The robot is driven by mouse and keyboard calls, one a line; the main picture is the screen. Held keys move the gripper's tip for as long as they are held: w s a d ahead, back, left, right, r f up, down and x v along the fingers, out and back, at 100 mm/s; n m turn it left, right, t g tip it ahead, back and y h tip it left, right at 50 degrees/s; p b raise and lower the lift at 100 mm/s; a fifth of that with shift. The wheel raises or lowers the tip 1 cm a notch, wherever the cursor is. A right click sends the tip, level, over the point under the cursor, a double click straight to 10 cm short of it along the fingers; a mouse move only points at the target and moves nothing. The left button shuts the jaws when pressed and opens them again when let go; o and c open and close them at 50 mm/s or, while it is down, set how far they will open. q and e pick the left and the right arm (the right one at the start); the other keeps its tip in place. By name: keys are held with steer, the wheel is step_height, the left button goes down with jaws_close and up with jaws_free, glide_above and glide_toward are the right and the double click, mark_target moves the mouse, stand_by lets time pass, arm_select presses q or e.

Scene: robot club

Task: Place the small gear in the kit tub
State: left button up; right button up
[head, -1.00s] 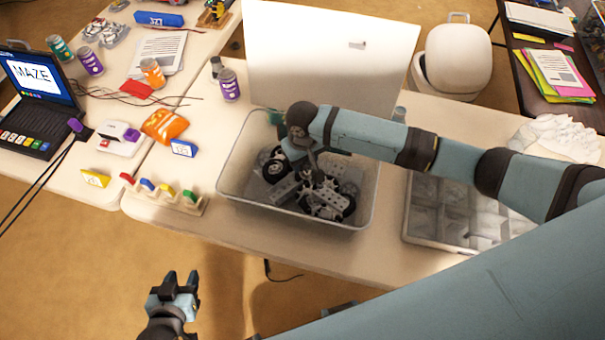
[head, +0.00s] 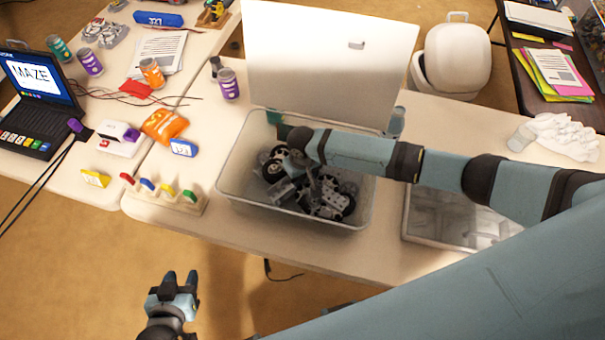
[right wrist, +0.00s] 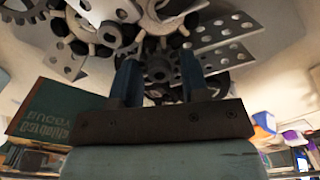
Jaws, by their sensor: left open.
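The clear plastic tub (head: 232,190) stands on the table and holds wheels, perforated metal plates (right wrist: 222,32) and other dark and grey parts. My right gripper (head: 318,190) points down into the tub, over the parts. In the right wrist view, its two fingers (right wrist: 160,72) are apart, with a small dark gear (right wrist: 158,69) showing between them. I cannot tell whether the fingers touch this gear or it lies beyond them. My left gripper (head: 180,283) is open and empty, away from the table at lower left.
A white upright panel (head: 330,65) stands behind the tub. A compartment tray (head: 412,238) lies to the right, partly behind my right arm. A rack of coloured pieces (head: 165,200), an orange packet (head: 165,126) and a purple can (head: 229,84) stand left of the tub.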

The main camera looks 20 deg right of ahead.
steer(key=o, duration=0.4)
steer(key=shift+o, duration=0.2)
steer(key=shift+r, duration=0.1)
step_height(320, 180, up, 12)
stand_by(0.6)
